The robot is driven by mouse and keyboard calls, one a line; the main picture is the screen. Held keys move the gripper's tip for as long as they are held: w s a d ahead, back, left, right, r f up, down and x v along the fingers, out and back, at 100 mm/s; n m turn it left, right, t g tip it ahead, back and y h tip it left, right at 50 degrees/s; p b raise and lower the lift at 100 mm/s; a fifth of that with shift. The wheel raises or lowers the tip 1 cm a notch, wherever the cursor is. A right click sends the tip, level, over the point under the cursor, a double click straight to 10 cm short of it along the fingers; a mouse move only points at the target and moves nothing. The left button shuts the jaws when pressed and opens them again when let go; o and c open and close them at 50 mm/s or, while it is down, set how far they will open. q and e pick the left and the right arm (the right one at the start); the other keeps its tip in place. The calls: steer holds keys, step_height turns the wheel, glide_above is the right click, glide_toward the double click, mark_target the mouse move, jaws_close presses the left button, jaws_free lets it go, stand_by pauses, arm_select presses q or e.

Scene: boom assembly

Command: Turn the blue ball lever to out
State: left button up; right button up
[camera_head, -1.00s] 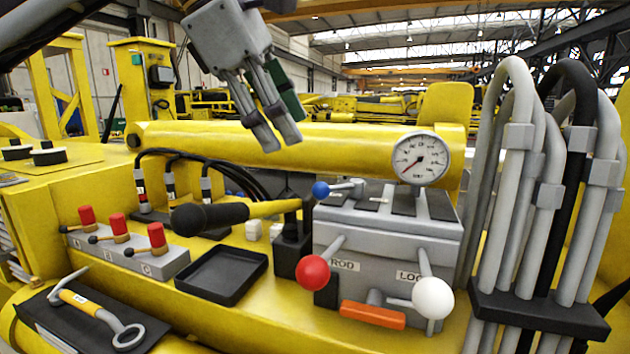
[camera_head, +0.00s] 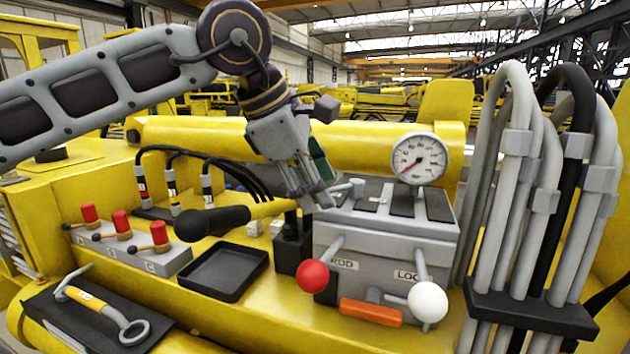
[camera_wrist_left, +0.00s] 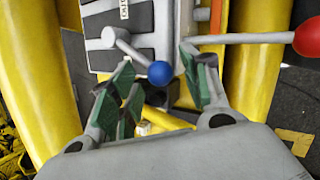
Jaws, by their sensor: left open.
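The blue ball lever shows in the left wrist view, with its blue ball (camera_wrist_left: 160,73) on a grey arm that runs up and left to a round pivot. In the head view the ball is hidden behind my left gripper (camera_head: 318,203), and the lever's grey stub (camera_head: 356,187) shows on top of the grey valve block (camera_head: 385,240). My left gripper is open, its green-padded fingers (camera_wrist_left: 160,92) on either side of the ball. I cannot tell whether they touch it. My right gripper is in neither view.
A red ball lever (camera_head: 313,276) and a white ball lever (camera_head: 427,302) stick out from the block's front. A gauge (camera_head: 419,159) stands behind. A yellow handle with a black grip (camera_head: 212,220) lies left of the gripper. Hoses (camera_head: 512,180) rise at right.

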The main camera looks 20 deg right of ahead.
arm_select(q)
steer(key=shift+f, duration=0.1)
steer(key=c, duration=1)
jaws_close()
